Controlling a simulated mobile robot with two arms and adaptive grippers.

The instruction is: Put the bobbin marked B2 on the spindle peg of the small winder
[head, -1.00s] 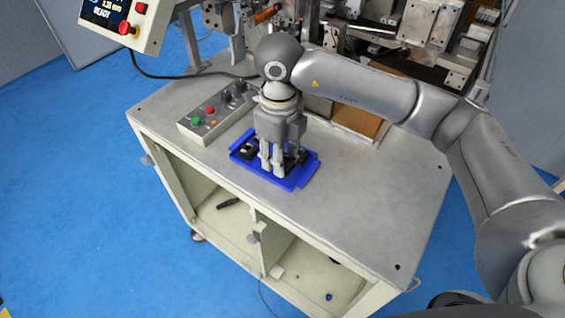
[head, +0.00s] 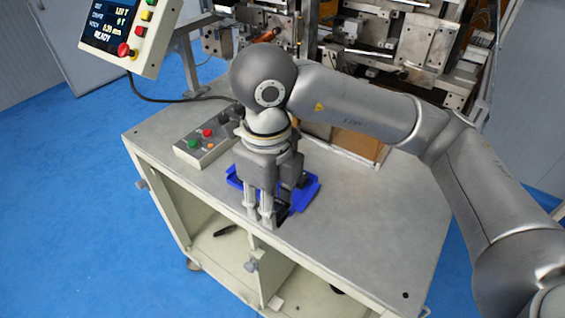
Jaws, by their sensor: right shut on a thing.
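My right gripper (head: 262,218) points down over the front part of the workbench. It is shut on a small dark thing (head: 282,212), likely a bobbin, mostly hidden by the fingers; no B2 mark can be read. The blue tray (head: 308,192) lies on the bench behind the gripper, and the gripper hides much of it. Dark items in the tray show only in part. A machine with metal blocks (head: 370,35) stands behind the bench; I cannot make out a spindle peg. My left gripper is not in view.
A control box (head: 203,150) with coloured buttons sits left of the tray. A panel with a screen (head: 125,30) hangs at upper left, its cable running to the bench. The bench top (head: 375,215) is clear on the right. Open compartments (head: 215,240) lie below its front edge.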

